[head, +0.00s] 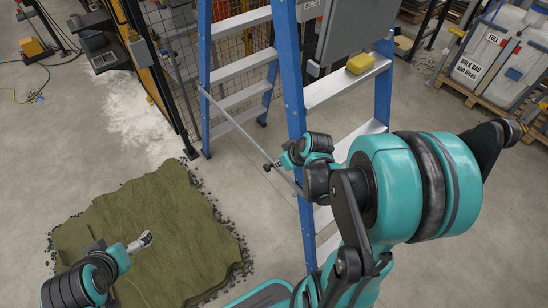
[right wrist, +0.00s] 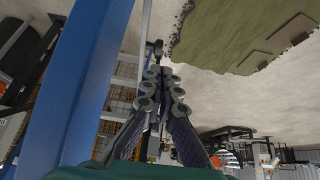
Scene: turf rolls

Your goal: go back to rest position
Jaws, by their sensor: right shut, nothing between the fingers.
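My right gripper (head: 268,167) is beside the blue stepladder in the head view, small and partly hidden behind its own wrist. In the right wrist view the fingers of my right gripper (right wrist: 158,75) are together, with nothing between them. My left gripper (head: 142,242) is low at the left, in front of the green turf (head: 175,210). Its fingers are too small to tell open from shut. The turf lies on the floor, and in the right wrist view it shows at the upper right (right wrist: 225,35).
The blue stepladder (head: 292,75) stands close to my right arm, and its rail (right wrist: 75,80) fills the left of the right wrist view. A yellow block (head: 360,64) lies on a ladder step. White bulk bags (head: 490,55) stand on pallets at upper right. Bare floor lies at right.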

